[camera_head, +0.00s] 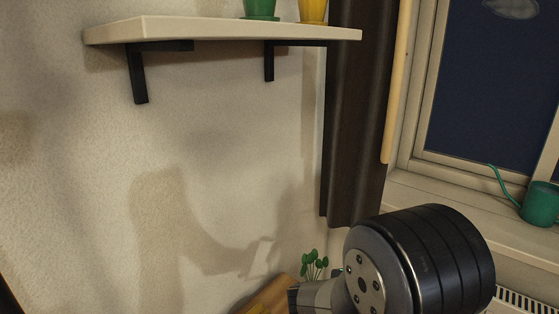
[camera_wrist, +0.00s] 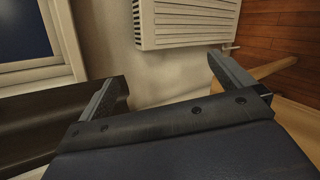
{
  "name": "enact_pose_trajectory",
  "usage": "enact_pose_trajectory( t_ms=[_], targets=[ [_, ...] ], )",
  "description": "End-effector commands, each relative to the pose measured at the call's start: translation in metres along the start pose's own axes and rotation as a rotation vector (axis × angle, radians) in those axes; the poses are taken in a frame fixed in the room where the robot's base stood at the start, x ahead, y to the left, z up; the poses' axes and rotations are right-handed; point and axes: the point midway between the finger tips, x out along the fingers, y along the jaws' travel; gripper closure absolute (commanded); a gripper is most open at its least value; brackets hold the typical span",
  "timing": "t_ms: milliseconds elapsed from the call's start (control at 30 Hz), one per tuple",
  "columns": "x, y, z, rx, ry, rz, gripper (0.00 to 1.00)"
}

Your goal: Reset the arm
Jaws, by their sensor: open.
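My gripper (camera_wrist: 165,68) shows in the wrist view with its two fingers spread wide apart. It is open, and nothing is between the fingers. Behind the gap is pale wall below a white radiator (camera_wrist: 185,22). In the head view, a thick black and grey joint of my arm (camera_head: 425,262) fills the lower right. The gripper itself cannot be made out in the head view.
A wall shelf (camera_head: 220,31) holds a green pot (camera_head: 260,8) and a yellow pot (camera_head: 313,10). A dark curtain (camera_head: 357,120) hangs beside the window. A green watering can (camera_head: 541,203) stands on the sill. A small plant (camera_head: 314,265) is near my arm.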

Motion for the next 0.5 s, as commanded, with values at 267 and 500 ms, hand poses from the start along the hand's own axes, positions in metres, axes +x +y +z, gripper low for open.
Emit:
enact_pose_trajectory(
  t_ms=[267,500],
  targets=[
    [0.003,0.015,-0.002,-0.038,0.02,0.126,0.0],
    [0.004,0.026,-0.006,-0.068,0.052,0.23,0.0]
  ],
)
